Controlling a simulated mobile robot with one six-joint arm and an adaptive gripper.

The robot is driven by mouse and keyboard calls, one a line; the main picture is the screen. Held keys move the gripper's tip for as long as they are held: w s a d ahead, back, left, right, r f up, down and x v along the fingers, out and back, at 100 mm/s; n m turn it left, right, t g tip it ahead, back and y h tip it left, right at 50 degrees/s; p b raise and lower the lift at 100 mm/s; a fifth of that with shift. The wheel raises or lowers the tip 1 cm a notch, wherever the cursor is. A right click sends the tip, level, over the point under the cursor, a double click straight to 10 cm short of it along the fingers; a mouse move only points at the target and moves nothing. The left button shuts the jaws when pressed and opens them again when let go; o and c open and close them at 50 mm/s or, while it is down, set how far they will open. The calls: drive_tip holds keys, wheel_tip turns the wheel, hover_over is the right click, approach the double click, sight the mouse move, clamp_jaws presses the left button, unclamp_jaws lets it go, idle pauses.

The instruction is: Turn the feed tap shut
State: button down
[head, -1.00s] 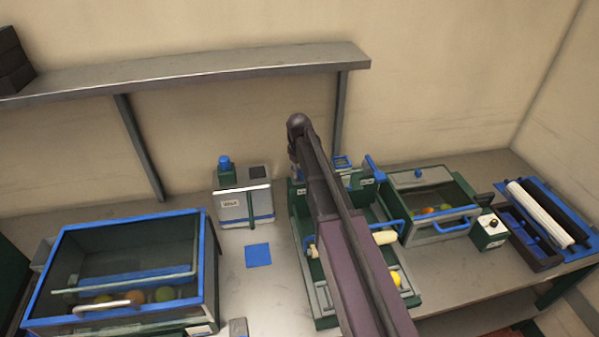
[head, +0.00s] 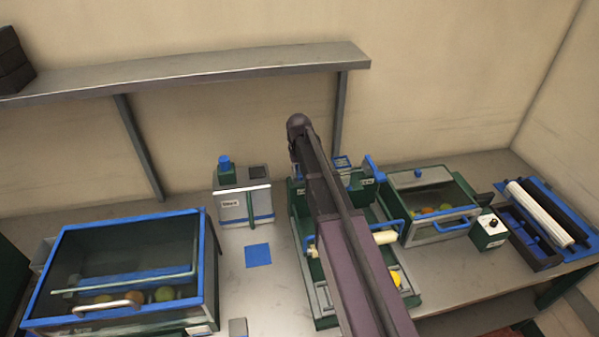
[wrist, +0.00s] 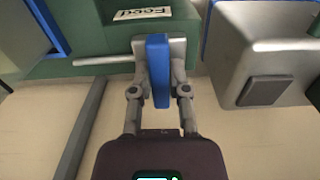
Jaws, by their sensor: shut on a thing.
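The feed tap shows in the wrist view as a blue lever handle (wrist: 158,68) on a grey block, beside a green housing with a "Feed" label (wrist: 143,12). My gripper (wrist: 160,95) has its two fingers closed on either side of the blue handle, touching it. In the head view my own arm crosses the green washing unit (head: 322,302) and hides the gripper and most of the tap's surroundings. A blue lever (head: 374,168) stands at the back right of that unit.
A blue-framed glass bin (head: 210,260) with fruit stands at the left. A grey and green box (head: 243,205) with a blue cap stands behind a blue square (head: 258,255). A glass-lidded box (head: 432,205) and rollers (head: 540,212) are at the right. A shelf (head: 190,72) runs along the wall.

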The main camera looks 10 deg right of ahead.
drive_tip(key=c, duration=0.6)
unclamp_jaws()
